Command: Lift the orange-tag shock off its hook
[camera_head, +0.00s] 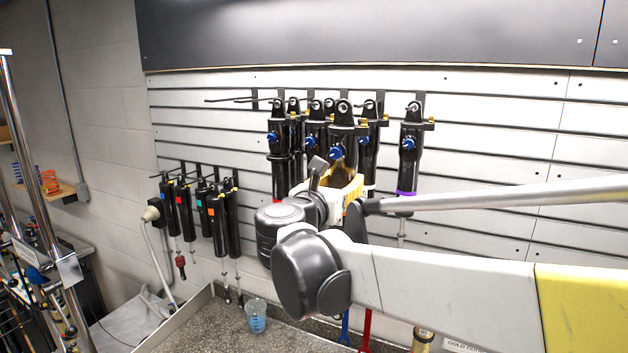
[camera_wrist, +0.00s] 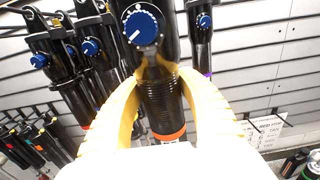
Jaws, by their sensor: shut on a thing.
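The orange-tag shock is a black cylinder with a blue knob and an orange band near its lower end (camera_wrist: 165,95). My gripper's yellow fingers (camera_wrist: 163,85) are closed around its body below the knob, one on each side. In the head view the shock (camera_head: 343,130) stands upright in front of the other hanging shocks, with its top eye showing. My gripper (camera_head: 345,180) is at its middle, partly hidden by my wrist. I cannot tell whether the eye is still on its hook. The shock's lower end is hidden in the head view.
Several black shocks hang close by on the slatted wall (camera_head: 500,120), including a purple-banded one (camera_head: 410,150) to the right. Smaller shocks (camera_head: 215,215) hang lower left. A blue cup (camera_head: 256,318) stands on the speckled counter (camera_head: 205,330) below. A dark cabinet (camera_head: 350,35) overhangs above.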

